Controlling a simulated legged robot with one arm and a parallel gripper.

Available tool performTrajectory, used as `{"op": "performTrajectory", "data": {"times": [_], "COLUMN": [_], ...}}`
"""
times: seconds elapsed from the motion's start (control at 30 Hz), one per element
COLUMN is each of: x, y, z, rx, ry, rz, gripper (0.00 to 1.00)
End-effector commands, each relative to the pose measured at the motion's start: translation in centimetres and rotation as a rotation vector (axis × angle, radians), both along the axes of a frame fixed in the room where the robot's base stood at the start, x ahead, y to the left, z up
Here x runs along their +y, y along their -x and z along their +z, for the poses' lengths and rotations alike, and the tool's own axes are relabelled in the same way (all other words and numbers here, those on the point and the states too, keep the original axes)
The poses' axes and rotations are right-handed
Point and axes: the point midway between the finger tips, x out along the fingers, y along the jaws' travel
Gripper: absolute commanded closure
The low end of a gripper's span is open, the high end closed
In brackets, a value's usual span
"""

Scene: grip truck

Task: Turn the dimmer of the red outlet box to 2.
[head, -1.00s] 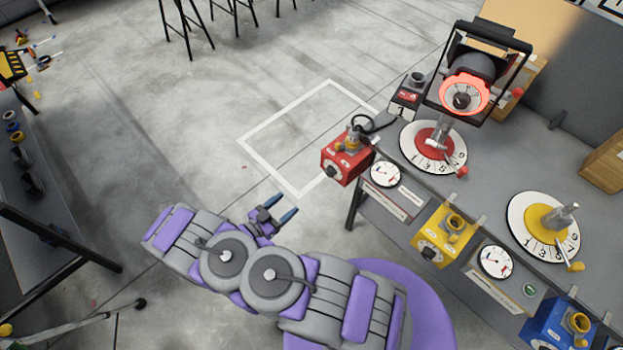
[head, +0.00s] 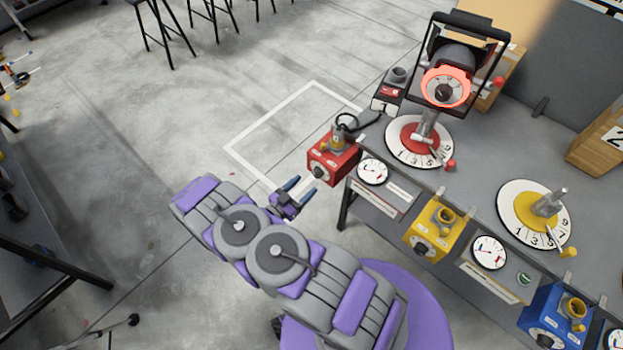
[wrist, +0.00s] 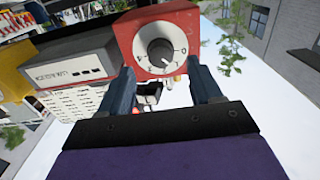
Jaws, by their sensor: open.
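The red outlet box (head: 334,158) sits at the left corner of the bench, with a plug and black cable on top. In the wrist view the red box (wrist: 122,38) is straight ahead, its round white dial with a dark dimmer knob (wrist: 160,52) facing me. The knob's exact setting is too small to read. My gripper (head: 301,188) is open and empty, just in front of and slightly below the box. In the wrist view its two fingers (wrist: 164,88) stand apart below the dial, and the knob appears between and beyond their tips.
A yellow outlet box (head: 436,230) and a blue one (head: 560,320) line the same bench edge. A lit lamp (head: 444,88) stands on the red turntable (head: 396,150). A yellow turntable (head: 515,210) is farther right.

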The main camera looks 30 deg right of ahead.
Motion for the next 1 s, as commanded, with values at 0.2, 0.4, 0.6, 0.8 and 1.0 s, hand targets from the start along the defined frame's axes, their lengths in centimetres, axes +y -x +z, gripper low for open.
{"op": "performTrajectory", "data": {"times": [0.2,0.4,0.6,0.8,1.0], "x": [-2.8,-4.2,-4.6,-4.6,-4.6], "y": [-1.0,-1.6,-1.8,-1.8,-1.8], "z": [0.0,0.0,0.1,0.1,0.1], "rx": [0.000,-0.002,-0.003,-0.002,-0.002], "ry": [0.001,0.002,0.001,0.002,0.002], "rz": [-0.002,0.000,0.002,0.002,0.001], "gripper": [0.36,0.36,0.36,0.37,0.56]}}
